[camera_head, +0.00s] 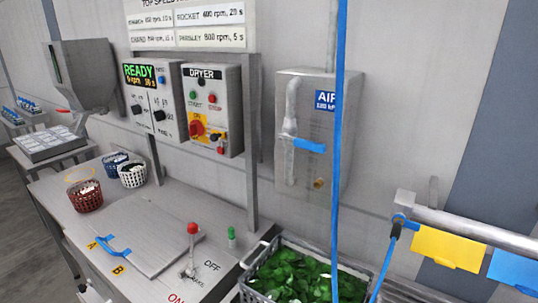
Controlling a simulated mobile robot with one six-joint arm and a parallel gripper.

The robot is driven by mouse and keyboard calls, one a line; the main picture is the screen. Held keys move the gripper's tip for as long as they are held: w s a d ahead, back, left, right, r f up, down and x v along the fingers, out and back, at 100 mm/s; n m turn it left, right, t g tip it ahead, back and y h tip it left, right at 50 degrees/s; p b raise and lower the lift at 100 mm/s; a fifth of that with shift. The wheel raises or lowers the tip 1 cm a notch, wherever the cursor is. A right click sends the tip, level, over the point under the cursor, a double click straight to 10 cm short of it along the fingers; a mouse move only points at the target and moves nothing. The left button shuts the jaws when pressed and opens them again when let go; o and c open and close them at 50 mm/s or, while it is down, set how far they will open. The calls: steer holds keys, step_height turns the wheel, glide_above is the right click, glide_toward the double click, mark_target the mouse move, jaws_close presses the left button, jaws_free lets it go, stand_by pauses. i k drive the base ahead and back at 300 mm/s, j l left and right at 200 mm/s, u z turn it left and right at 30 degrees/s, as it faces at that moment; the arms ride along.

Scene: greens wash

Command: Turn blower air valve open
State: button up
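The air valve has a blue lever handle (309,145) on a grey vertical pipe (291,108), in front of a grey metal box (325,175) on the wall. A blue sign (325,101) on the box starts with "AIR"; the hose hides part of it. The lever points right, roughly across the pipe. A small brass fitting (319,183) sits below it. My gripper is not in view, and nothing touches the lever.
A blue hose (339,60) hangs in front of the box's right side. A crate of greens (258,285) stands below. A dryer panel (212,108) is left of the box. A rail (475,233) with yellow and blue cards is at right. A red-knobbed lever (192,229) stands on the bench.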

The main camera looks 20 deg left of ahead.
mark_target(298, 142)
steer(key=u, duration=0.8)
